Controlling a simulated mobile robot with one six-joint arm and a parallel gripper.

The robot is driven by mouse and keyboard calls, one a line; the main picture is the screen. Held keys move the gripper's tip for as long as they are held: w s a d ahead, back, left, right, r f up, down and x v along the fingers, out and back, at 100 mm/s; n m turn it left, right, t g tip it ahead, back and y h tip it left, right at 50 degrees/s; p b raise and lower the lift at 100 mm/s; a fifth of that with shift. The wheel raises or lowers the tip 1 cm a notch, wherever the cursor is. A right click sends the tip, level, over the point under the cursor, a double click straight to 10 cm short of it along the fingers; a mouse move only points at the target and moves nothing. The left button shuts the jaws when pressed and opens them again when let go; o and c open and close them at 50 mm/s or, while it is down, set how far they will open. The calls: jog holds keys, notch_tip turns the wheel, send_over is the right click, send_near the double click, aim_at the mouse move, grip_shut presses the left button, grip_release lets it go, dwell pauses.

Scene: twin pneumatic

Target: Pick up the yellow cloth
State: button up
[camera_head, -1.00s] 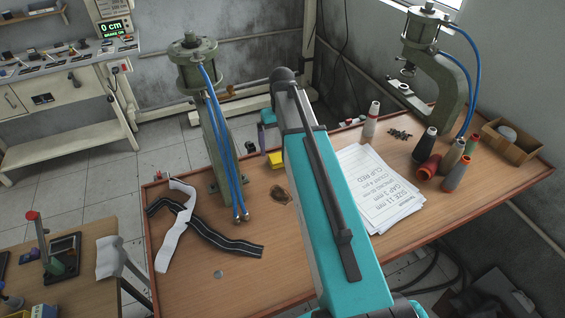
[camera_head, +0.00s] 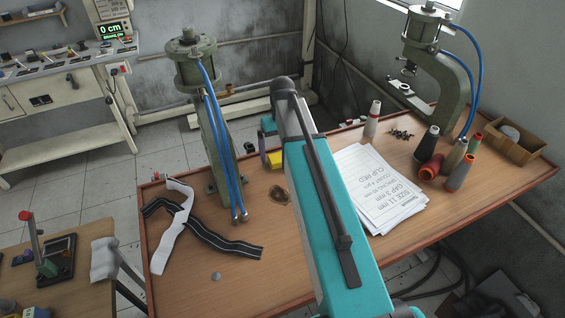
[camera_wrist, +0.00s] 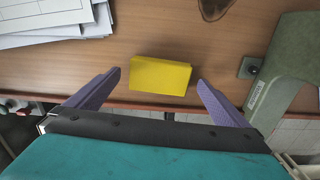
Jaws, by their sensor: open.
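The yellow cloth (camera_wrist: 160,76) shows in the wrist view as a flat-faced, block-like yellow shape near the table's edge. It lies ahead of and between the two purple fingers of my gripper (camera_wrist: 152,92), which are spread wide, open and empty. In the head view the yellow cloth (camera_head: 274,159) is a small yellow patch at the table's far side, partly hidden by my arm. A purple finger of my gripper (camera_head: 262,144) shows just left of it; the rest of the gripper is hidden behind my arm.
A green pneumatic press (camera_head: 217,150) with blue hoses stands close left of the cloth; its base (camera_wrist: 285,75) is at right in the wrist view. Paper sheets (camera_head: 375,190) lie right of my arm. Thread spools (camera_head: 430,167) and a second press (camera_head: 455,85) stand farther right.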

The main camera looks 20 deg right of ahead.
jog(key=shift+f+b, duration=0.35)
jog(key=shift+f, duration=0.55)
jog(key=c, duration=1.1)
jog(key=shift+r, duration=0.2)
